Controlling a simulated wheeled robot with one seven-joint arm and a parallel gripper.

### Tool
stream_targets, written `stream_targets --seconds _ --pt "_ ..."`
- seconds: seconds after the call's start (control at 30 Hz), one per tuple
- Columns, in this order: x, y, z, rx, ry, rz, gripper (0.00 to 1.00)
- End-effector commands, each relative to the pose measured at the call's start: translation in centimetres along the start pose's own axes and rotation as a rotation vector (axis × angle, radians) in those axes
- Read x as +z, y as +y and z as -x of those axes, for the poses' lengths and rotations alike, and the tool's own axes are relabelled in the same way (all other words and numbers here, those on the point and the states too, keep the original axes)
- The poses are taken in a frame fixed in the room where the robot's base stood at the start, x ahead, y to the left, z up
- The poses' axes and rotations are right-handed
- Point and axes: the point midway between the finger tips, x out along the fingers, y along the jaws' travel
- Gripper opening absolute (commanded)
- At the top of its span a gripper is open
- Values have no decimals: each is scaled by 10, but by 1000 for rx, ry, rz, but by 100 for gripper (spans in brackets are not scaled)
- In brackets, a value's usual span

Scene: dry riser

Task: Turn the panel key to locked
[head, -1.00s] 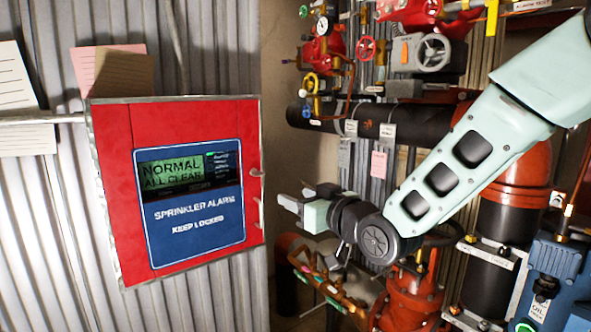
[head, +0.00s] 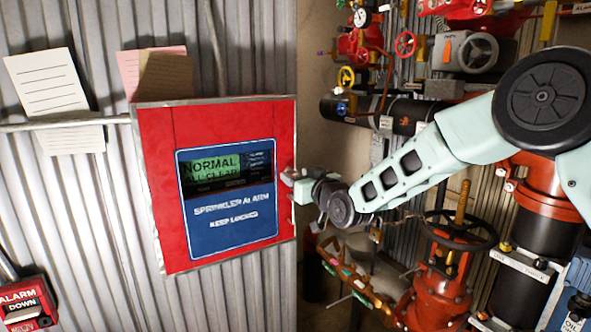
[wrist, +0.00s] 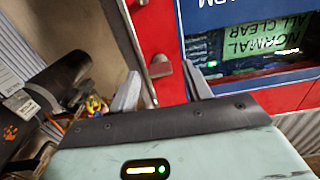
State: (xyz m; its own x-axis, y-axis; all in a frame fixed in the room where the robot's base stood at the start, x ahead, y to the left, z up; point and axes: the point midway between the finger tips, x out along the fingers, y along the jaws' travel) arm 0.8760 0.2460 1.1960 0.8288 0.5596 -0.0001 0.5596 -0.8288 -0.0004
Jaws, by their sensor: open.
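The red alarm panel (head: 160,200) hangs on the corrugated wall, with a blue "SPRINKLER ALARM KEEP LOCKED" face. Its display (head: 215,165) reads "NORMAL ALL CLEAR". My gripper (head: 287,178) is at the panel's right edge. In the wrist view, where the panel shows upside down, my gripper (wrist: 161,76) is open. A small grey metal piece (wrist: 160,64) on the panel's red edge sits between the fingertips; it looks like the key or a latch. The fingers show no clear contact with it. Its turn position is hard to tell.
Black and red pipes (head: 405,112) and valves stand to the right. A red valve with a black handwheel (head: 450,228) is below my arm. Paper notes (head: 48,82) are on the wall above left. A red alarm box (head: 25,302) is at lower left.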

Motion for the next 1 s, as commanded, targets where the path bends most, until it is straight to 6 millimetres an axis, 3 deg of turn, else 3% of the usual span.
stream_targets --seconds 0.2,0.5,0.67,1.0 --pt "0 0 -15 0 -1 1 49" --pt "0 0 -16 0 0 1 49" --pt "0 0 -16 0 0 1 5" --pt "2 0 -16 0 1 30 4"
